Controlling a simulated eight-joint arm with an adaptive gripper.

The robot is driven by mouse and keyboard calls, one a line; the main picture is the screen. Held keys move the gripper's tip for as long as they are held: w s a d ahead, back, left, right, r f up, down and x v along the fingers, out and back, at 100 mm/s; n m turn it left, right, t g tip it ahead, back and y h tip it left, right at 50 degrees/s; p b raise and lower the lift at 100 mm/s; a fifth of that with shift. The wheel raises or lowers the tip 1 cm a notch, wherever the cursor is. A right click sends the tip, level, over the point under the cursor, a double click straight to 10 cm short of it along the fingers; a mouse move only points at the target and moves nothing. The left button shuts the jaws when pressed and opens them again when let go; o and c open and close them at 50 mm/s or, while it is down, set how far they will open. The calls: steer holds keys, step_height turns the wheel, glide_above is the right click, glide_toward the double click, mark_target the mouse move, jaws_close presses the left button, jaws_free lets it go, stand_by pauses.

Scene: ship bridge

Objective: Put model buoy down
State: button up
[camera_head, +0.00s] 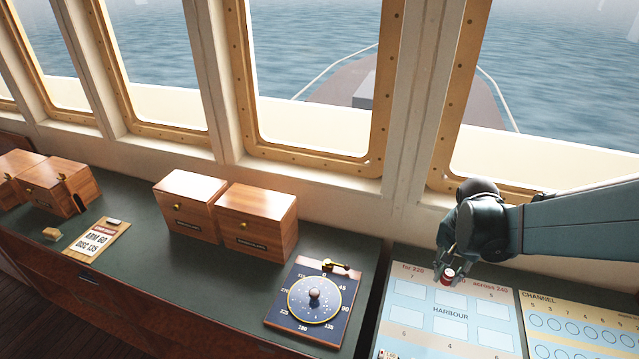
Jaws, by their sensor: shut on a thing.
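My gripper (447,277) is at the right, over the upper part of the light blue harbour board (450,312). It is shut on a small red and white model buoy (447,276). The buoy looks upright between the fingers, close to the board's top edge. I cannot tell whether its base touches the board. The fingers hide part of the buoy and some of the board's printed top line.
A dark blue compass dial board (315,300) lies left of the harbour board. A cream channel board (580,325) with circles lies to its right. Wooden drawer boxes (257,222) stand along the windows. A small sign (97,240) lies further left.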

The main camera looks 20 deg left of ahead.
steer(key=w+a+n, duration=0.2)
steer(key=a+n, duration=0.1)
steer(key=a, duration=1.2)
steer(key=n+y+p, duration=0.1)
steer(key=n+p, duration=0.1)
steer(key=n, duration=0.5)
glide_above(261, 285)
step_height(261, 285, down, 2)
steer(key=shift+s+f, duration=0.1)
steer(key=shift+s, duration=0.05)
steer(key=shift+f, duration=0.1)
steer(key=shift+f, duration=3.05)
steer(key=shift+f, duration=1.85)
steer(key=shift+f, duration=0.2)
